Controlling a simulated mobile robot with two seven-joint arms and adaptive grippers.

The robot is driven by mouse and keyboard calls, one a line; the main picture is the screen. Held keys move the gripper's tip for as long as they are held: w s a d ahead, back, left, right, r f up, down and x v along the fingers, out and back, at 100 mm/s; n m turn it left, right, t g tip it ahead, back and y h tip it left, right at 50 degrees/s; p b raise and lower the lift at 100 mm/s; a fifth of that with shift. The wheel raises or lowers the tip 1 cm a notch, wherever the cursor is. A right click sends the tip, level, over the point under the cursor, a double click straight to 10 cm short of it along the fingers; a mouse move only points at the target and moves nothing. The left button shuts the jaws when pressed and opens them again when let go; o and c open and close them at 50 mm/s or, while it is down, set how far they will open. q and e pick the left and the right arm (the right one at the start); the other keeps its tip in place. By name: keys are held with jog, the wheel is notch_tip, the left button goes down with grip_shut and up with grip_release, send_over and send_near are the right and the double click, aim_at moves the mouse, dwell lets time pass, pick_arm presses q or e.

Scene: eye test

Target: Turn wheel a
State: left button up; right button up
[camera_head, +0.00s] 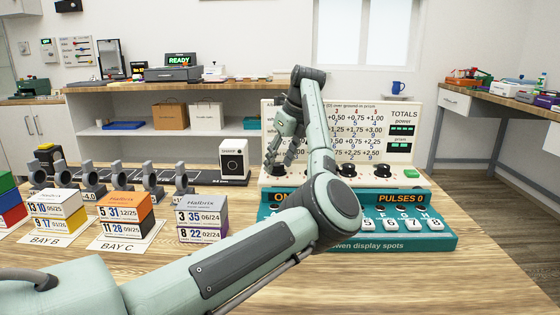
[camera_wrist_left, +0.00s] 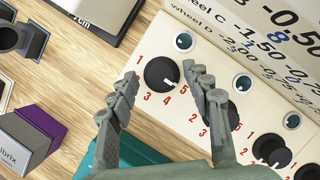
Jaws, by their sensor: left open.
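A cream panel (camera_head: 412,180) stands on the table with a row of black round wheels along its sloped front. The leftmost wheel (camera_head: 277,171), which I take as wheel a, also shows in the left wrist view (camera_wrist_left: 160,73). Its white mark points to the lower right, between the red 4 and 5. My left gripper (camera_head: 281,157) is open. In the left wrist view its two fingers (camera_wrist_left: 164,76) stand on either side of this wheel, with gaps showing. The left finger covers part of the number ring. My right gripper is not in view.
Other black wheels (camera_head: 382,171) sit to the right on the panel. A teal box with white keys and a "PULSES 0" display (camera_head: 400,199) lies in front. Labelled boxes (camera_head: 202,207) and a white device (camera_head: 233,158) stand to the left.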

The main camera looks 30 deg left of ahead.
pick_arm(q)
jog(key=shift+c, duration=0.2)
grip_shut()
jog(key=shift+m, duration=0.4)
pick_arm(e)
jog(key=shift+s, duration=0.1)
pick_arm(q)
jog(key=shift+m+t+b, duration=0.4)
jog(key=shift+m+t, duration=0.1)
jog(key=shift+m, duration=0.5)
jog(key=shift+s+m, duration=0.1)
jog(key=shift+m, duration=0.4)
jog(key=m+t, duration=0.1)
jog(key=m, duration=0.1)
jog(key=m+h+b, duration=0.1)
jog(key=m, duration=0.1)
jog(key=shift+s+a+m+t+h+b, duration=0.1)
jog(key=shift+m+t+h+b, duration=0.2)
jog(key=shift+t, duration=0.1)
jog(key=shift+m, duration=0.4)
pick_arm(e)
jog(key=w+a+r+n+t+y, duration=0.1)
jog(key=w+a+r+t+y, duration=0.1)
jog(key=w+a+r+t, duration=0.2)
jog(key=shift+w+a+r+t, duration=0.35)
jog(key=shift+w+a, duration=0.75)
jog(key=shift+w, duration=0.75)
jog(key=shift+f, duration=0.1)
